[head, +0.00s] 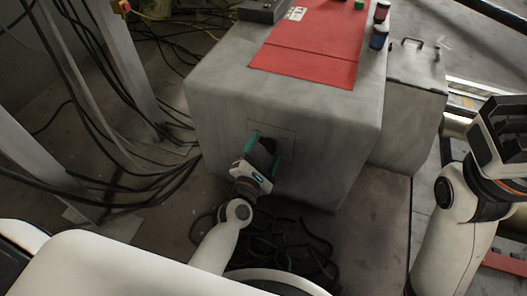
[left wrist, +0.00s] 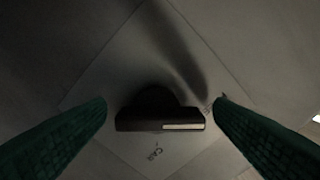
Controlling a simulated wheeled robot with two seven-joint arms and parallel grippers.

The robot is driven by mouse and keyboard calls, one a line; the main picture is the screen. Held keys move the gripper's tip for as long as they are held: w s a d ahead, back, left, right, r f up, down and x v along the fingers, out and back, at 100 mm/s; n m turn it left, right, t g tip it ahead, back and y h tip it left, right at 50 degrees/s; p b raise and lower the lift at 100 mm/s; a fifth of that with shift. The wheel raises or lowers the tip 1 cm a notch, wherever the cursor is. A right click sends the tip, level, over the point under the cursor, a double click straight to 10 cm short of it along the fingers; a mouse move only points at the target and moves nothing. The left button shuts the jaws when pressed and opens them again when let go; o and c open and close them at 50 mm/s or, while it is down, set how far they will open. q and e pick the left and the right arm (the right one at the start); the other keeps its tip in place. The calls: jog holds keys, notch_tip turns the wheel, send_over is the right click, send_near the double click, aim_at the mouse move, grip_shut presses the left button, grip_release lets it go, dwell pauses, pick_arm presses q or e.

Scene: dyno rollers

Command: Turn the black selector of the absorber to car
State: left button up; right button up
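The black selector (left wrist: 160,112) is on a pale square plate (left wrist: 130,75) in the left wrist view. It has a rounded body and a straight bar with a white mark toward its right end. The bar lies level in the picture, and a label reading "CAR" (left wrist: 157,152) is below it. My left gripper (head: 267,142) is at the front face of the grey absorber box (head: 330,130). Its green fingers are open, one on each side of the selector, with a small gap visible at each. The head view hides the selector behind this gripper. My right gripper (head: 503,128) is at the right edge, its opening unclear.
A red panel (head: 313,45) covers the box top, with buttons (head: 379,38) at its right. A smaller grey box (head: 405,105) with a handle stands to the right. Black cables (head: 110,130) hang at the left, and more cables (head: 285,250) lie on the floor below my left gripper.

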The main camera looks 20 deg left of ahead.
pick_arm(q)
jog(key=c, duration=0.9)
jog(key=shift+o, duration=0.2)
